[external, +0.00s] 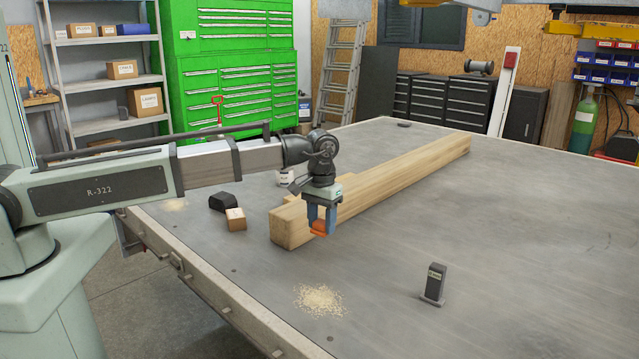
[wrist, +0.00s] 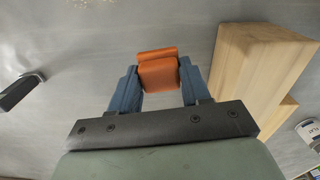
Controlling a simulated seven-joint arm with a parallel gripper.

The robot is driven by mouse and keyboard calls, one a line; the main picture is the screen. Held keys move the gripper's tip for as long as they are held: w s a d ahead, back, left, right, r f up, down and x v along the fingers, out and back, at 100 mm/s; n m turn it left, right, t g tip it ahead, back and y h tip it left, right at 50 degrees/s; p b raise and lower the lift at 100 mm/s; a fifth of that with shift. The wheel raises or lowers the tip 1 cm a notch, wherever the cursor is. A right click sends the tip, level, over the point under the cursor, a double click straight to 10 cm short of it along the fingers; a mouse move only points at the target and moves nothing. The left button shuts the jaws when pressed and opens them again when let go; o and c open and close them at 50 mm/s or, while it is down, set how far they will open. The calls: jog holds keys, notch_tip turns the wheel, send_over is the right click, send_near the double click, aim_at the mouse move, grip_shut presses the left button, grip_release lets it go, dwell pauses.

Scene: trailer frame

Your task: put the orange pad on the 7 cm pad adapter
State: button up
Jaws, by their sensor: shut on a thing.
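My gripper (external: 321,221) is shut on the orange pad (external: 319,229) and holds it above the grey table, close in front of the long wooden beam. In the wrist view the orange pad (wrist: 158,72) sits between the two blue fingers. A dark grey upright block with a foot (external: 435,283), which looks like the pad adapter, stands on the table to the right and nearer the camera. It also shows at the left edge of the wrist view (wrist: 20,90), apart from the pad. Its small label is too small to read.
The long wooden beam (external: 385,183) lies across the table beside my gripper. A small wooden block (external: 235,219), a black object (external: 222,202) and a white can (external: 285,178) are to the left. Sawdust (external: 320,299) lies near the front edge. The table's right side is clear.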

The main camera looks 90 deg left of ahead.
jog(key=shift+r, duration=0.25)
jog(key=shift+w+a, duration=0.1)
jog(key=shift+a, duration=0.15)
jog(key=a+r+n, duration=0.2)
jog(key=a+r, duration=0.2)
jog(key=a, duration=1.1)
jog(key=a+r+n, duration=0.2)
jog(key=a+r, duration=0.1)
jog(key=a, duration=1.1)
jog(key=s+a+r+n, duration=0.1)
jog(key=s+a+r, duration=0.25)
jog(key=a, duration=0.55)
jog(key=s+a+r+n, duration=0.1)
jog(key=s+a+r, duration=0.1)
jog(key=s+a, duration=0.5)
jog(key=s+a+r+n, duration=0.2)
jog(key=s+a, duration=0.1)
jog(key=a, duration=0.8)
jog(key=shift+w+d+f, duration=0.1)
jog(key=shift+f, duration=2.3)
jog(key=shift+w+d+f, duration=0.1)
jog(key=shift+f, duration=2.25)
